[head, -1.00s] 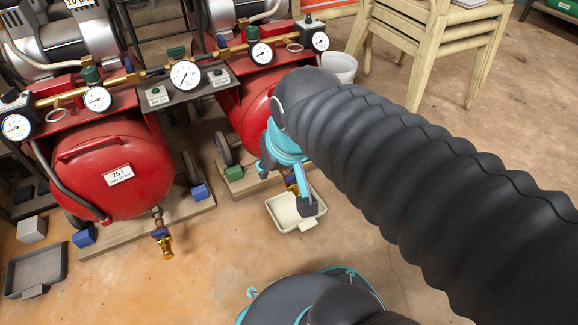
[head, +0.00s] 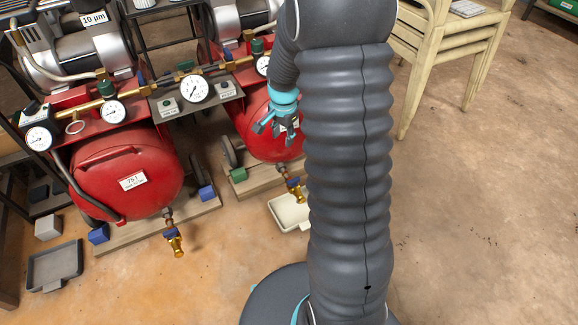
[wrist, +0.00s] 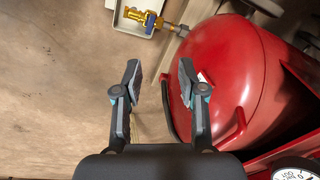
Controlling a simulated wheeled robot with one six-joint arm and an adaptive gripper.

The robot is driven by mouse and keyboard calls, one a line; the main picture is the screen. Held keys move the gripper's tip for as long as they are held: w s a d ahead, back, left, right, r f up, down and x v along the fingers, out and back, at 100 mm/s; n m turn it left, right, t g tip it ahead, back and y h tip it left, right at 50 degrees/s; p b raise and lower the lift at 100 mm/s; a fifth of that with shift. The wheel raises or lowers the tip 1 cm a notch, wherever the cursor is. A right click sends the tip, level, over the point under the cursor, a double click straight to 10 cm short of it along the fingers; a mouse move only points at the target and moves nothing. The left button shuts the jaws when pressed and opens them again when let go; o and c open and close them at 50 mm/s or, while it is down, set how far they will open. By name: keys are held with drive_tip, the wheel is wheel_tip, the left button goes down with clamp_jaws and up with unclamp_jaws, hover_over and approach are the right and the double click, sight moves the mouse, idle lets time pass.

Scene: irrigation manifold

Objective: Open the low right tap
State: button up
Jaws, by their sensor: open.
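The low right tap (head: 295,189) is a small brass valve with a blue handle, under the right red tank (head: 262,135). In the wrist view the tap (wrist: 153,21) shows at the top, its blue handle over the brass body; the handle's exact angle is too small to tell. My gripper (head: 281,127) is in front of the right tank, above and apart from the tap. In the wrist view my gripper (wrist: 158,78) has its fingers spread, with nothing between them and the tank close by on the right.
A pale tray (head: 288,213) lies under the right tap, partly behind my arm. The left red tank (head: 125,180) has a similar low tap (head: 174,241). Gauges (head: 194,89) and brass pipes run above.

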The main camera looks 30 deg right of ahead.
sight(293, 180)
drive_tip(key=d+f+m, duration=0.1)
drive_tip(key=f, duration=0.7)
drive_tip(key=w+d+f+m+g+p, duration=0.1)
drive_tip(key=d+f+m, duration=0.1)
drive_tip(key=f, duration=0.7)
drive_tip(key=w+d+f+m+p, duration=0.1)
drive_tip(key=d+f, duration=0.1)
drive_tip(key=f, duration=0.7)
drive_tip(key=shift+w+f, duration=0.2)
drive_tip(key=shift+f, duration=0.05)
clamp_jaws()
